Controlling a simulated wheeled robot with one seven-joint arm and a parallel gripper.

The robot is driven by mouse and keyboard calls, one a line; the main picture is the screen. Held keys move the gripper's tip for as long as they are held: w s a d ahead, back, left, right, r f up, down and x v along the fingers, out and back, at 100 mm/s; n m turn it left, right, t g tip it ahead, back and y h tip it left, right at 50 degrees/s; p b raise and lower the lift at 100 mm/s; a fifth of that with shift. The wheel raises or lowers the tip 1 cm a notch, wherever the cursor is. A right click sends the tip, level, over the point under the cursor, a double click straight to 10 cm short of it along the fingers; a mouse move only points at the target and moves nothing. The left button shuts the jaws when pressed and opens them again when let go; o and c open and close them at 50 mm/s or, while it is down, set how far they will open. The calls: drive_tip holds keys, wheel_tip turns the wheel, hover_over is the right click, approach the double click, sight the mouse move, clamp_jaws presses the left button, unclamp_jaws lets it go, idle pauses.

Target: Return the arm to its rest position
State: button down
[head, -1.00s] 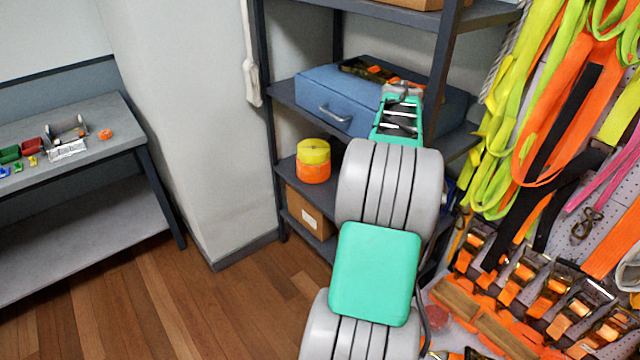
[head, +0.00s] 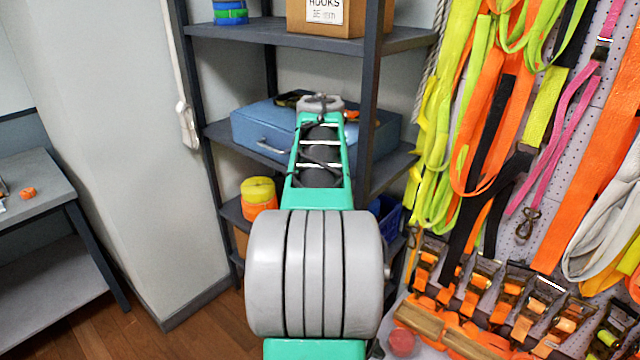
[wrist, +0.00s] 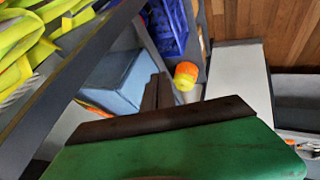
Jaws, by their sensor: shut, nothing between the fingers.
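My arm, grey and green, reaches up the middle of the head view, with its grey wrist end (head: 322,103) in front of the blue case on the shelf. The jaws cannot be made out in the head view. In the wrist view my gripper (wrist: 158,80) shows as a green body with a dark plate and dark fingers close together. The fingers are shut with nothing between them. The wrist view also shows the blue case (wrist: 118,80) and the yellow and orange roll (wrist: 186,75) beyond the fingers.
A dark shelf rack (head: 370,110) stands ahead, holding the blue case (head: 262,134), a cardboard box (head: 305,18) and the yellow-orange roll (head: 258,197). Straps (head: 490,110) and ratchet buckles hang on the wall at right. A workbench (head: 35,185) is at left; floor between is clear.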

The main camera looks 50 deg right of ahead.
drive_tip(key=s+a+f+m+g+y, duration=0.1)
drive_tip(key=s+a+f+m+y, duration=0.1)
drive_tip(key=s+a+f+m, duration=0.35)
drive_tip(key=s+a+f+m+g+y, duration=0.1)
drive_tip(key=s+a+f+m, duration=0.1)
drive_tip(key=a+f, duration=0.6)
drive_tip(key=a+f+n+y, duration=0.1)
drive_tip(key=a+f+n, duration=0.15)
drive_tip(key=a, duration=0.95)
drive_tip(key=a+f+n+y, duration=0.1)
drive_tip(key=a+f+n, duration=0.15)
drive_tip(key=a, duration=0.95)
drive_tip(key=w+a+r+n+t+y, duration=0.1)
drive_tip(key=a+r+n, duration=0.3)
drive_tip(key=a, duration=0.6)
drive_tip(key=shift+w+n, duration=0.45)
drive_tip(key=shift+w, duration=0.25)
drive_tip(key=shift+a+r, duration=0.1)
